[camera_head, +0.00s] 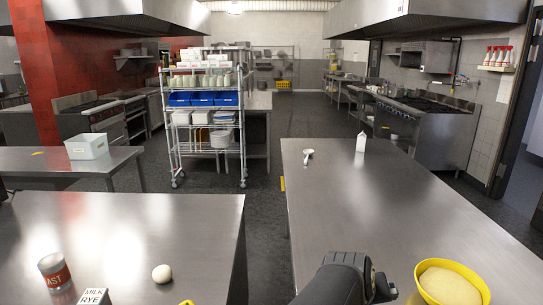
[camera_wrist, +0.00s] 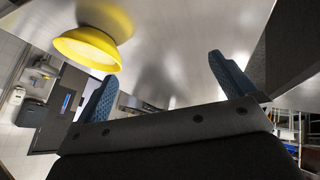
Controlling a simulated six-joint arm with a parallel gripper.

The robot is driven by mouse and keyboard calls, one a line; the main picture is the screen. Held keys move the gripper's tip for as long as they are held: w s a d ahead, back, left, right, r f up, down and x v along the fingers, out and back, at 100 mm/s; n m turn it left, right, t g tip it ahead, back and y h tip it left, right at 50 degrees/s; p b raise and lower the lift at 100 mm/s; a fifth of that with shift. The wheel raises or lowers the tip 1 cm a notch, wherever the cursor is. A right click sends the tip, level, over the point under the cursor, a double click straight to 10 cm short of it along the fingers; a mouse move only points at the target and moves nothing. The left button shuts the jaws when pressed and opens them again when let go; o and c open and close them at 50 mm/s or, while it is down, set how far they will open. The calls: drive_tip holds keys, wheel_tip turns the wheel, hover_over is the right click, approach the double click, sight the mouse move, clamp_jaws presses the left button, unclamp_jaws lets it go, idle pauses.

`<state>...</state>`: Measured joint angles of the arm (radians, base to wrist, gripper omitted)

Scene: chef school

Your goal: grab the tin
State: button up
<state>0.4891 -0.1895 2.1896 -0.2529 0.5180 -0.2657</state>
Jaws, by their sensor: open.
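The tin (camera_head: 54,272) is a metal can with a red label, partly reading "AST". It stands on the left steel table (camera_head: 140,228), near the front left of the head view. My gripper (camera_wrist: 162,68) is open in the wrist view, with its two blue-padded fingers apart and nothing between them. In the head view my dark arm end shows over the right steel table (camera_head: 350,205), well to the right of the tin. The tin is not visible in the wrist view.
An egg-like white ball (camera_head: 161,274) and a "MILK RYE" box (camera_head: 94,297) are near the tin. A yellow bowl (camera_head: 420,294) with dough is beside my arm and also in the wrist view (camera_wrist: 84,50). A gap separates the two tables.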

drive_tip(key=shift+c, duration=0.8)
